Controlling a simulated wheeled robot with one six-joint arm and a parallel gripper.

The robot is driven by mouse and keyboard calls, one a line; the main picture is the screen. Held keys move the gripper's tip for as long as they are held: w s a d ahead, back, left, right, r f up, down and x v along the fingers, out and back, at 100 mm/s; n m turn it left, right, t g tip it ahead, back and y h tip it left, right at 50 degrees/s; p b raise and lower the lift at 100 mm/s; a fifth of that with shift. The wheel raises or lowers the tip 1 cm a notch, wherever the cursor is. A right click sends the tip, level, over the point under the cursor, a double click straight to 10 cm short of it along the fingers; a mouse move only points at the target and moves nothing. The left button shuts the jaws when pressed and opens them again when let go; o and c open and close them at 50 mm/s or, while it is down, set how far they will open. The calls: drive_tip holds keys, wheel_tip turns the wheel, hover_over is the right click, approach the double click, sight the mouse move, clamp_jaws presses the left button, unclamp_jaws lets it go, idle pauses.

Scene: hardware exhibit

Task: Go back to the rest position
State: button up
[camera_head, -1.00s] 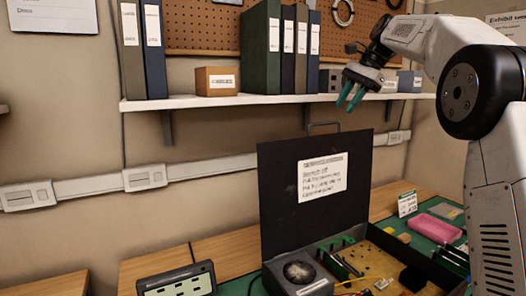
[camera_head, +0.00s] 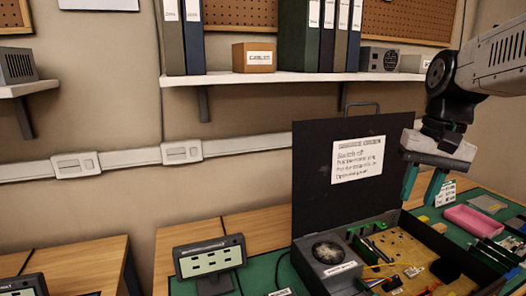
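My gripper (camera_head: 417,198) hangs at the right, its two teal fingers pointing down with a gap between them. It is open, and nothing shows between the fingers. It appears in the picture to the right of the raised black lid of the open case (camera_head: 312,205). My arm comes in from the upper right edge. The case's tray, with a fan unit (camera_head: 327,252), a yellowish board and small parts, lies below and left of the gripper. How far the gripper is from the lid in depth is hard to tell.
A white shelf (camera_head: 270,78) holds binders and a small brown box (camera_head: 253,57). A small display (camera_head: 209,256) stands on the green mat left of the case. A pink tray (camera_head: 473,221) lies at right. Another table (camera_head: 80,262) is at left, with a gap between tables.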

drive_tip(key=s+a+f+n, duration=0.1)
drive_tip(key=s+f, duration=0.2)
drive_tip(key=s, duration=0.6)
drive_tip(key=s+a+f+n+t+h, duration=0.1)
drive_tip(key=s+f, duration=0.3)
drive_tip(key=s, duration=0.5)
drive_tip(key=shift+a+f+n, duration=0.2)
drive_tip(key=shift+a+n, duration=0.25)
drive_tip(key=shift+n, duration=0.25)
drive_tip(key=shift+s, duration=0.1)
